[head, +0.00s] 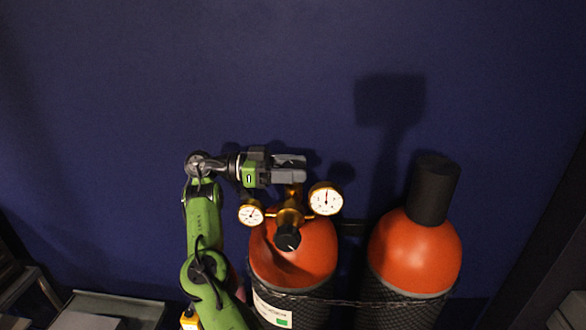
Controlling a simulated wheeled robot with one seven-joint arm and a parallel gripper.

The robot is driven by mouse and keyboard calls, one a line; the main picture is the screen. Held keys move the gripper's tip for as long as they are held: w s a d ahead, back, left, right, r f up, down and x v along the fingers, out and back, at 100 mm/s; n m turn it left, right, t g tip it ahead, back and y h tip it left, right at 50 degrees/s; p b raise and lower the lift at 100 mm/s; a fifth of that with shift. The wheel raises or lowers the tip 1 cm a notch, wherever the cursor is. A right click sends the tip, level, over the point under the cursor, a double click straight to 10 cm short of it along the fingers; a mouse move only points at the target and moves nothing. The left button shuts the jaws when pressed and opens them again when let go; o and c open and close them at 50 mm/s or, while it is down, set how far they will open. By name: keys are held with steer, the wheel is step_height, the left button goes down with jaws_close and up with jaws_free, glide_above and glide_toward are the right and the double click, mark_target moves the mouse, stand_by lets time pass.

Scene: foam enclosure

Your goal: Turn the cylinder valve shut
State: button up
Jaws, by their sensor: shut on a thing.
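The orange cylinder (315,252) on the left carries a brass valve and regulator (291,216) with two round gauges. A dark round knob (287,238) faces forward at the regulator's front. My gripper (298,169) reaches in from the left, level, at the top of the brass valve stem. It is shut on the valve's handwheel, which its fingers hide almost wholly. The handwheel's angle cannot be seen.
A second orange cylinder (414,252) with a dark cap (434,189) stands close on the right. A chain (350,303) runs across both cylinders. A dark blue wall (200,70) is behind. A grey box (85,318) is at the lower left.

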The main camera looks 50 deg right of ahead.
steer(key=shift+r, duration=0.35)
